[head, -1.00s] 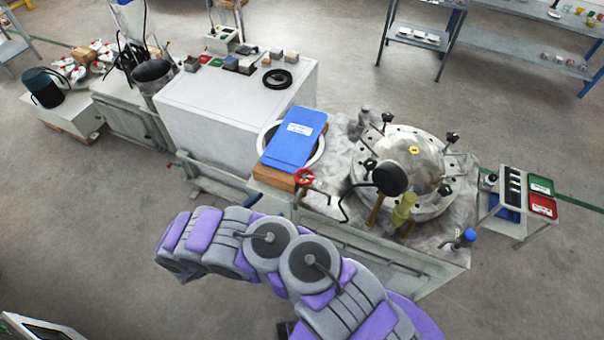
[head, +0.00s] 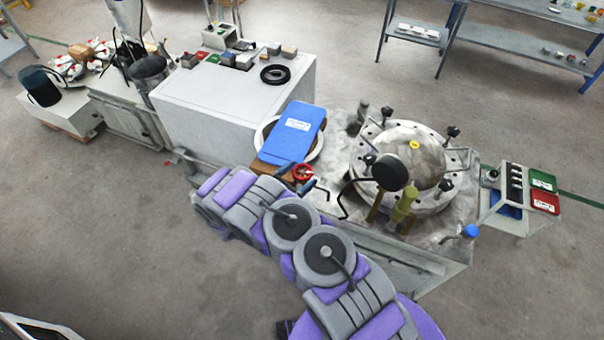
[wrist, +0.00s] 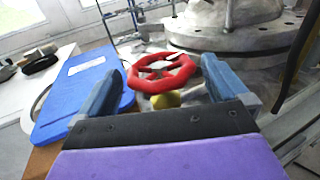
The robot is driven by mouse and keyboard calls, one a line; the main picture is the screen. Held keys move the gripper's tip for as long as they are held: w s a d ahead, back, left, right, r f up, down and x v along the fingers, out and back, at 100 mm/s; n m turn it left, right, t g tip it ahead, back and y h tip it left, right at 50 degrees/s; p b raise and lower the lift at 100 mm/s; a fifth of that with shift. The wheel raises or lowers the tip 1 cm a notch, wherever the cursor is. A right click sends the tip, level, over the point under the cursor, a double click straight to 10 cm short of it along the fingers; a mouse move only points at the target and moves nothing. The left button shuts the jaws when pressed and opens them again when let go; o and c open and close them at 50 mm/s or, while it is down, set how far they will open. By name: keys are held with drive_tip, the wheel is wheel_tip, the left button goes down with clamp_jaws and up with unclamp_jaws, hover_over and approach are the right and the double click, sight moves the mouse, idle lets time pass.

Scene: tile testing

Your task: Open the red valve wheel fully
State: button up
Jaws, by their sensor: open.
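The red valve wheel (wrist: 163,73) is centred in the wrist view, between and just beyond the two blue fingers of my gripper (wrist: 160,92). A yellow part (wrist: 166,99) shows just below the wheel. My gripper is open, with one finger to each side of the wheel. I cannot tell whether either finger touches the rim. In the head view the wheel (head: 302,171) is small, at the front edge of the machine beside the blue folder, with my gripper (head: 297,180) at it. My arm hides the machine's front below the wheel.
A round metal lid (head: 432,150) with knobs and a black disc (head: 390,172) on a bent rod stand to the right. A white cabinet (head: 225,100) stands behind left. The floor in front is clear.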

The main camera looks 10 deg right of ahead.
drive_tip(key=shift+x, duration=0.9)
drive_tip(key=c, duration=0.9)
